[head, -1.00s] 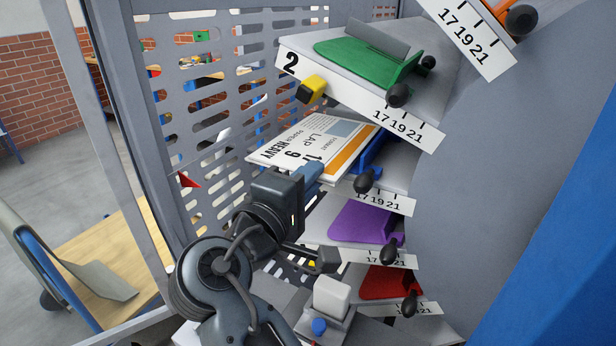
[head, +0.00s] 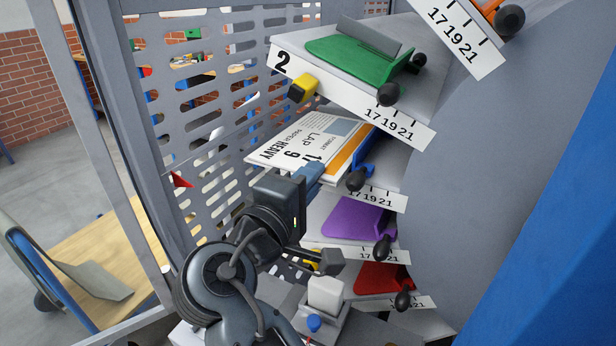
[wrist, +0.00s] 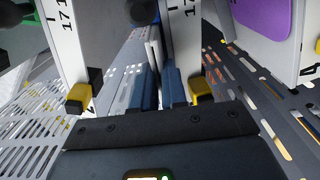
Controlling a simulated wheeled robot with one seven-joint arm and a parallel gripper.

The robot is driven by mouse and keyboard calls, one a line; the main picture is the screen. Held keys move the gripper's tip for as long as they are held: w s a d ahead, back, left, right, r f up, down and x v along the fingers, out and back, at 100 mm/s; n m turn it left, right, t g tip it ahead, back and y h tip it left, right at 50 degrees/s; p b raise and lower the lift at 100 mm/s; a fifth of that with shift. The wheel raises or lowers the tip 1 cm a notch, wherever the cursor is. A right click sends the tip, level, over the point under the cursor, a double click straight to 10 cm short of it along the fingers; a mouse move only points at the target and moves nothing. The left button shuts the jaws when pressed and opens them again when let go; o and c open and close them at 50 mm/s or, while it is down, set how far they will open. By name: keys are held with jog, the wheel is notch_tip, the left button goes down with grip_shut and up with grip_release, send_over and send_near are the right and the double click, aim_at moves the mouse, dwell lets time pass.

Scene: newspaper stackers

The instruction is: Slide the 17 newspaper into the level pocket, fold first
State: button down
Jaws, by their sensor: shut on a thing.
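The newspaper (head: 308,141), white with an orange band and printed "HEAVY", "LAP" and what looks like "17", lies nearly flat at the pocket with the blue guide (head: 362,167). Its far right part is beside or behind that guide; how deep it sits I cannot tell. My gripper (head: 312,176) is shut on the newspaper's near edge. In the wrist view its two blue fingers (wrist: 160,88) pinch the paper, seen edge-on between them. The pocket's scale strip, numbered 17, 19, 21, shows below the guide.
Above is the tilted tier marked 2 with a green guide (head: 355,58) and yellow block (head: 303,88). Below are tiers with purple (head: 352,217) and red (head: 380,276) guides. A perforated grey panel (head: 205,100) stands left, close behind my arm. Black knobs jut from the tiers.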

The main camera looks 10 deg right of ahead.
jog(key=c, duration=1.1)
grip_release()
jog(key=v, duration=0.7)
dwell(0.5)
jog(key=b+v, duration=0.2)
jog(key=v, duration=0.6)
dwell(0.4)
